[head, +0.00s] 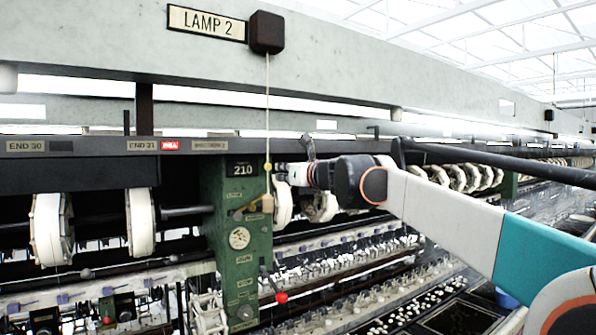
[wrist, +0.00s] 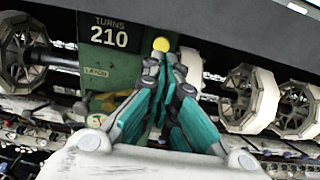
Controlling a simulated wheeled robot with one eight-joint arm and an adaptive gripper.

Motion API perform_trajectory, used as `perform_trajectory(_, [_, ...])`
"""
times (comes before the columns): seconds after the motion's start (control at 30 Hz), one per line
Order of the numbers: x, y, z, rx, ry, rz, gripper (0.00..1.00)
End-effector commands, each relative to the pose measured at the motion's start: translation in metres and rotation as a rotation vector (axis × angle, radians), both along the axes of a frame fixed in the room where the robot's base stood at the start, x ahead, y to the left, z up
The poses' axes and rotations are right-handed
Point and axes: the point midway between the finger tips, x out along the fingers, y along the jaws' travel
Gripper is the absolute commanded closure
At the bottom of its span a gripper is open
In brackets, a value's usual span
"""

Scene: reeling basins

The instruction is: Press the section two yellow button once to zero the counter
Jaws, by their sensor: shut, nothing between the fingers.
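The yellow button (head: 268,167) is a small round knob on the upper right of the green post (head: 237,215). It also shows in the wrist view (wrist: 161,44), just above my fingertips. The counter (head: 242,169) beside it reads 210, and in the wrist view the counter (wrist: 109,36) is labelled TURNS. My gripper (head: 279,167) is shut and empty, with its teal fingers together in the wrist view (wrist: 159,62). Its tips are close to the button. I cannot tell whether they touch it.
A pull cord (head: 267,110) hangs from the LAMP 2 box (head: 267,33) in front of the post. White reels (head: 140,222) stand on both sides. A dark rail (head: 100,172) runs across.

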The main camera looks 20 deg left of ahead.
Motion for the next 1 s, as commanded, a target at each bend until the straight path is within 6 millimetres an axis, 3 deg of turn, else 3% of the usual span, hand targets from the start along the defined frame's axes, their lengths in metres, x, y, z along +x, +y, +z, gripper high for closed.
perform_trajectory(0.2, [0.02, 0.025, 0.0, -0.001, -0.001, 0.002, 1.0])
perform_trajectory(0.4, [0.03, 0.036, -0.001, -0.001, -0.001, 0.0, 1.0])
perform_trajectory(1.0, [0.037, 0.045, -0.001, -0.001, -0.001, 0.001, 1.0])
